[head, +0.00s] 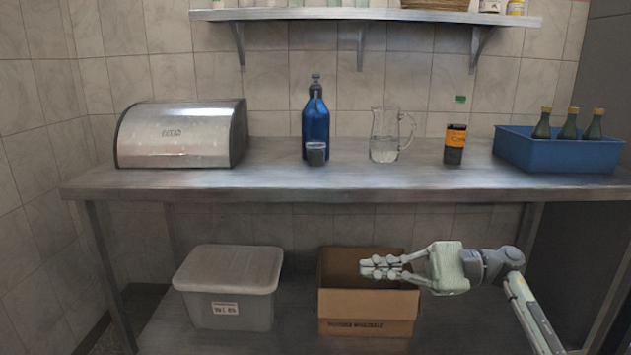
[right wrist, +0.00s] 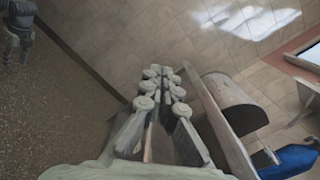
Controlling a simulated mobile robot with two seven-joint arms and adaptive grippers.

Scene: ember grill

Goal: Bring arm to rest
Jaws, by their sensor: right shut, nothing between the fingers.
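My right gripper (head: 382,267) reaches in from the right in the head view, in front of the upper part of an open cardboard box (head: 367,328) and below the worktop. Its fingers are together with nothing between them. In the right wrist view the closed fingers (right wrist: 163,90) point away from the camera. I cannot tell whether the gripper touches the box.
The metal worktop (head: 270,182) runs above the gripper. It bears a bread bin (head: 180,135), blue bottle (head: 316,125), glass jug (head: 385,135), dark jar (head: 455,145) and blue crate (head: 560,152) with green bottles. A lidded grey tub (head: 229,285) stands left of the box.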

